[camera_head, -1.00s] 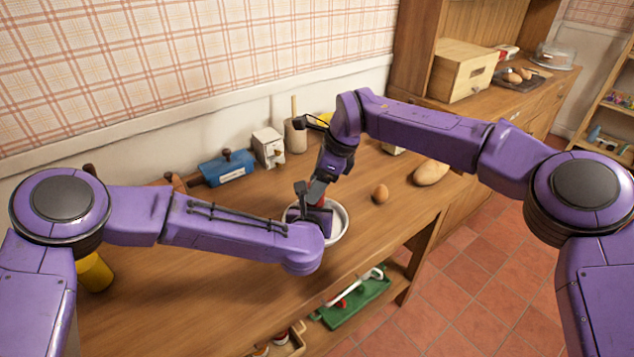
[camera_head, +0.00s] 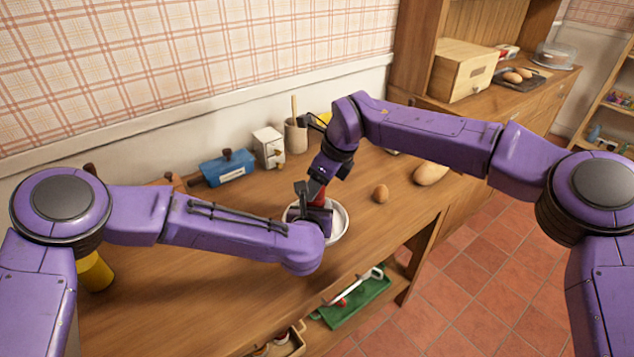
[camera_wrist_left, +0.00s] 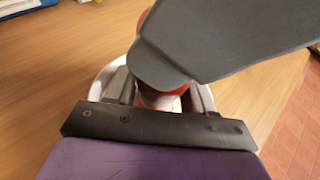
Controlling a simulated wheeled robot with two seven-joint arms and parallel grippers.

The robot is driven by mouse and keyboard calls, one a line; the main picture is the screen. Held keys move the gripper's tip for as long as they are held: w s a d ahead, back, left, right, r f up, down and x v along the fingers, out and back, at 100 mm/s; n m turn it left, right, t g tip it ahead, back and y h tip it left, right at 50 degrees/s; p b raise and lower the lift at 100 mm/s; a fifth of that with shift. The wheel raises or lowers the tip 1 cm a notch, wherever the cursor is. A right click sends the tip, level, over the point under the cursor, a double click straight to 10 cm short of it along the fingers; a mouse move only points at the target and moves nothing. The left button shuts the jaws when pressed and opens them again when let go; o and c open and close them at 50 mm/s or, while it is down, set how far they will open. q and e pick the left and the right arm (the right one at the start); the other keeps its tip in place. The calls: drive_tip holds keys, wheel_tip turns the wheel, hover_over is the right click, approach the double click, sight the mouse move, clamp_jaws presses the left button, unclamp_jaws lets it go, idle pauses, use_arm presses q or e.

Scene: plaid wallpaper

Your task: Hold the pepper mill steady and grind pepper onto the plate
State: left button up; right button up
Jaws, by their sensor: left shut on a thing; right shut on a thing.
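The red pepper mill (camera_head: 321,199) stands over the white plate (camera_head: 342,222) and is mostly hidden by my grippers. In the left wrist view a reddish part of the mill (camera_wrist_left: 160,101) shows between my left fingers, with the plate's white rim (camera_wrist_left: 103,80) behind. My left gripper (camera_head: 314,212) is shut on the mill low down. My right gripper (camera_head: 315,190) comes from above and is shut on the mill's upper part; its dark grey part covers the mill's top in the left wrist view. I cannot see any ground pepper on the plate.
A blue box (camera_head: 228,168), a white grinder box (camera_head: 268,147) and a utensil crock (camera_head: 296,136) stand along the wall. A green tray (camera_head: 352,300) sits below.

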drive_tip(key=shift+m+t, duration=0.4)
drive_tip(key=shift+m, duration=0.8)
drive_tip(key=shift+h, duration=0.3)
drive_tip(key=o, duration=0.8)
drive_tip(key=shift+c, duration=0.2)
drive_tip(key=shift+r, duration=0.1)
drive_tip(key=v, duration=1.2)
